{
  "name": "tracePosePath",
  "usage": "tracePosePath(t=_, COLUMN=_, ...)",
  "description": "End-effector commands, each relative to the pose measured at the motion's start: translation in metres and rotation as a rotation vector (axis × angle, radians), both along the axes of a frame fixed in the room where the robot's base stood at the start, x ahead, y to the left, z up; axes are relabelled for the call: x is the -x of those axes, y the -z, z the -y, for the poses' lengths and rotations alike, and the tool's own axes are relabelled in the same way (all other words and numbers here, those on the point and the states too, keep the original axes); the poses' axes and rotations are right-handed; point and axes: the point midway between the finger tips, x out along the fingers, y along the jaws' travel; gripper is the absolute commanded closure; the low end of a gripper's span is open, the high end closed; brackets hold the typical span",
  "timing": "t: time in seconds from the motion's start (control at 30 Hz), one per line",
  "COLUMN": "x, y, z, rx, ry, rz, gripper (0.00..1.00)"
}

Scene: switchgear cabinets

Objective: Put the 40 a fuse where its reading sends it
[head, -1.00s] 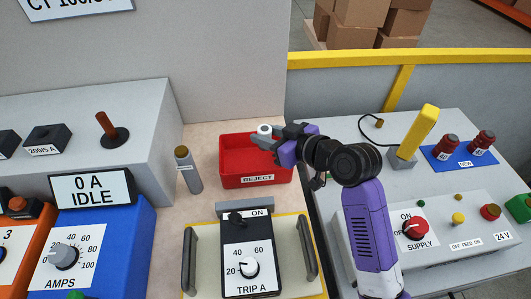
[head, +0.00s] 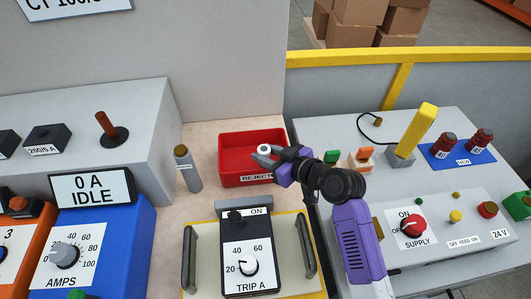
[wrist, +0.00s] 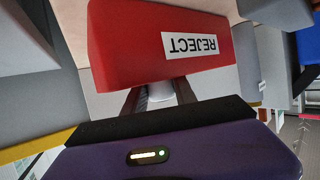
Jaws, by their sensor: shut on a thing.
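My gripper (head: 264,157) is shut on a small white cylinder with a dark-centred end, the fuse (head: 264,148). In the wrist view the fuse (wrist: 160,91) shows pale between my two fingers (wrist: 158,98); its rating cannot be read. The red tray marked REJECT (head: 228,163) stands on the beige bench top. My gripper is at the tray's right front, and the fuse overlaps the tray in the picture. In the wrist view the fuse is close to an edge of the labelled wall (wrist: 125,45). I cannot tell whether it is inside the rim.
A grey cylinder with a brown top (head: 187,168) stands left of the tray. The TRIP A unit (head: 250,258) is in front, with a handle on each side. At right, a grey console holds a yellow lever (head: 417,130) and the red SUPPLY knob (head: 416,226).

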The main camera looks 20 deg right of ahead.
Motion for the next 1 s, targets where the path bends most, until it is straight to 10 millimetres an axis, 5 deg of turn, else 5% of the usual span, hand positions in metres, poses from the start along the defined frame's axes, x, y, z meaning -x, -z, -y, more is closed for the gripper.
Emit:
tracePosePath(t=0.5, x=0.001, y=0.014, z=0.000, rx=0.001, ry=-0.001, rz=-0.006, gripper=1.00)
tracePosePath(t=0.53, x=0.001, y=0.015, z=0.000, rx=0.001, ry=-0.001, rz=-0.008, gripper=0.63)
tracePosePath(t=0.63, x=0.001, y=0.017, z=-0.001, rx=0.001, ry=-0.002, rz=-0.012, gripper=0.45)
tracePosePath(t=1.0, x=0.003, y=0.019, z=-0.004, rx=0.001, ry=-0.008, rz=-0.016, gripper=0.45)
